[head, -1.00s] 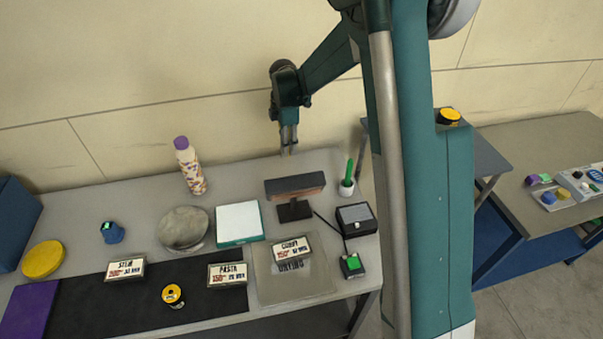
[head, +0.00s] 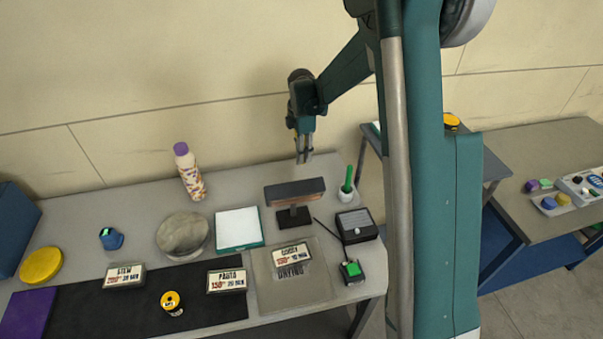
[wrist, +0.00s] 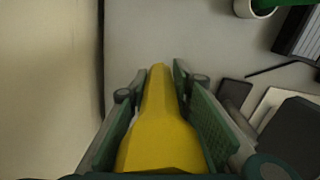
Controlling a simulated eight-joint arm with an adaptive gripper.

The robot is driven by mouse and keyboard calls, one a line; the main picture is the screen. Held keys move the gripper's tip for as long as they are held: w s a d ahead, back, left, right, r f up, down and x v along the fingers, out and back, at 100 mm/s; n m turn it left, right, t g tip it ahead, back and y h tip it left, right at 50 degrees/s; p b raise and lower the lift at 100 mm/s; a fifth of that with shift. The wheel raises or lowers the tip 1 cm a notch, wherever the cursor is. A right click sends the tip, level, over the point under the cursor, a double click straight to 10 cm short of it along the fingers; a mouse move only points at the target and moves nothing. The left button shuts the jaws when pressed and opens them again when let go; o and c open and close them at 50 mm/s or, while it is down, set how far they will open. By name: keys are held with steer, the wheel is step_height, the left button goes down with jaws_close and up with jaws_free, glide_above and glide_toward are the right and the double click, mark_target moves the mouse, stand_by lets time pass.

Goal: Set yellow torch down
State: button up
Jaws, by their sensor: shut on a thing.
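My gripper (head: 304,158) hangs fingers-down near the back edge of the grey table (head: 240,186), behind the dark stand with a brown-edged head. In the wrist view my gripper (wrist: 160,82) is shut on the yellow torch (wrist: 158,135), which lies lengthwise between the two green-padded fingers. Its narrow end points away from the camera. The torch can hardly be made out in the head view. Bare grey tabletop shows beyond its tip, and I cannot tell how high above it the torch is.
The stand (head: 294,193), a white pot with a green item (head: 346,190) and a dark box (head: 357,225) are close by. A patterned bottle (head: 190,172) stands left, with a white-topped box (head: 238,229) in front. The wall (head: 150,70) runs behind. Back tabletop between bottle and stand is clear.

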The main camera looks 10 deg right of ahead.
steer(key=shift+f, duration=2.4)
steer(key=shift+f, duration=0.1)
steer(key=shift+f, duration=1.75)
steer(key=shift+f, duration=0.2)
steer(key=o, duration=1)
steer(key=shift+r, duration=0.25)
steer(key=shift+r, duration=5.95)
